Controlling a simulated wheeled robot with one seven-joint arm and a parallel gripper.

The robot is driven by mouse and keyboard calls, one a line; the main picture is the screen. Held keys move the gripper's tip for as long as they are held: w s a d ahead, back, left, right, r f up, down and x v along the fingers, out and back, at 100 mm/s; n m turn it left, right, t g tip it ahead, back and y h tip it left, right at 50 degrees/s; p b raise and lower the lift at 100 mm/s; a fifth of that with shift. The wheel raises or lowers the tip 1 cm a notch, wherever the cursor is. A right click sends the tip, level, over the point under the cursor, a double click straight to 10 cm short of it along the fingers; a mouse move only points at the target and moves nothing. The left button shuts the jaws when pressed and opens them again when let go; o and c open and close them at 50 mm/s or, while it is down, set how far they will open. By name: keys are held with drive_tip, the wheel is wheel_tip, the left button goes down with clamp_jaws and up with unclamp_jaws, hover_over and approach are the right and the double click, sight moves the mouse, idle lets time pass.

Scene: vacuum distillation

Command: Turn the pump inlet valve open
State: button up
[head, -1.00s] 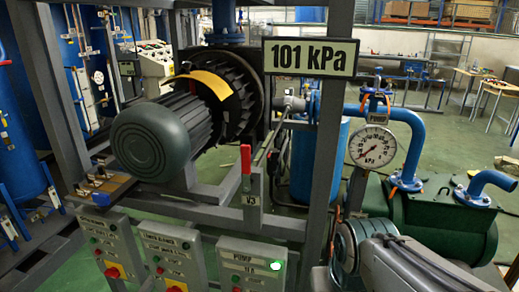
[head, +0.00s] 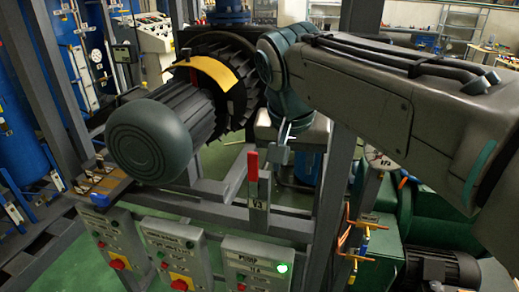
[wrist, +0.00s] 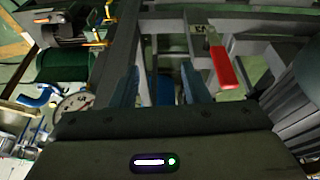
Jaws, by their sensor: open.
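A lever valve with an upright red handle (head: 253,164) stands on a grey frame post above a small label that seems to read V3. In the wrist view the red handle (wrist: 228,72) lies to the right of my gripper (wrist: 160,88). My gripper is open, with nothing between its two blue-grey fingers, and is apart from the handle. In the head view my arm reaches in from the right, and its end is behind and to the right of the handle. The fingers are hard to make out there.
A pump motor (head: 150,142) stands left of the handle. Control boxes, including one marked PUMP (head: 257,264) with a lit green light, hang below. Grey frame posts (head: 330,205) stand close to my arm. A round gauge (wrist: 74,104) shows in the wrist view.

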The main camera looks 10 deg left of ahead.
drive_tip(key=p, duration=0.1)
approach(253, 164)
drive_tip(key=r, duration=0.2)
drive_tip(key=shift+m+t, duration=0.4)
drive_tip(key=x, duration=1.3)
drive_tip(key=shift+s+a+f+p, duration=0.15)
drive_tip(key=shift+s+f+p, duration=0.1)
drive_tip(key=shift+f+p, duration=0.05)
drive_tip(key=shift+c, duration=0.3)
clamp_jaws()
